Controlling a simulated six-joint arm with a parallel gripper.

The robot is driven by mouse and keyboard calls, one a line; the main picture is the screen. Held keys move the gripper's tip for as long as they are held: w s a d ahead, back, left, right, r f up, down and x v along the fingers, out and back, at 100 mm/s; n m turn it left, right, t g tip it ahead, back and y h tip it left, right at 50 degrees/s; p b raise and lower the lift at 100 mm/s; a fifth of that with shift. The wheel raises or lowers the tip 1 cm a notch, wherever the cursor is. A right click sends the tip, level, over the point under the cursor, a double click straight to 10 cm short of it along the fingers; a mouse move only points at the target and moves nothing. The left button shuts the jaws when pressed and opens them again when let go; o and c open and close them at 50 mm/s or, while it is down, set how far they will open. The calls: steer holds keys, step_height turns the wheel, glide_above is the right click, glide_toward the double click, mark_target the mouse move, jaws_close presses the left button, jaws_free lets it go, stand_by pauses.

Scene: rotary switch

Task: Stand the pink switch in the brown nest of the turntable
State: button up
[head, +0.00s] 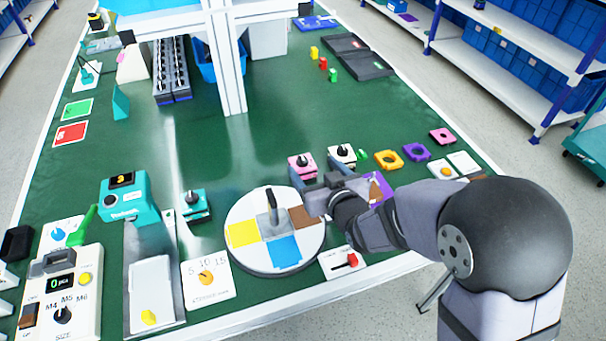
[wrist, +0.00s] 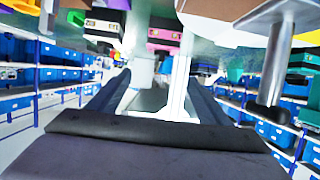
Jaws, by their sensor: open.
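The pink switch (head: 301,164), a pink block with a black knob, stands on the table behind the turntable. It also shows in the wrist view (wrist: 163,40), beyond my fingers. The round white turntable (head: 238,252) stands at the front, with a grey upright handle at its middle. My gripper (head: 322,178) is open and empty, in front of the pink switch and beside the turntable's right rim. In the wrist view, no switch is between its fingers (wrist: 158,92).
A white switch (head: 342,153) stands right of the pink one. A teal switch (head: 194,204) stands left of the turntable. A white post (head: 226,60) rises behind. The green table's middle is mostly clear.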

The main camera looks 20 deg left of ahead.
step_height(320, 180, up, 3)
steer(key=w+a+b, duration=0.1)
glide_toward(305, 168)
steer(key=shift+t+y, duration=0.3)
steer(key=x, duration=0.2)
steer(key=f+x, duration=0.1)
steer(key=x, duration=0.1)
steer(key=shift+w+a, duration=0.1)
steer(key=shift+x, duration=0.9)
steer(key=shift+p+x, duration=0.3)
steer(key=shift+x, duration=2.55)
steer(key=c, duration=1.4)
steer(key=shift+o, duration=0.2)
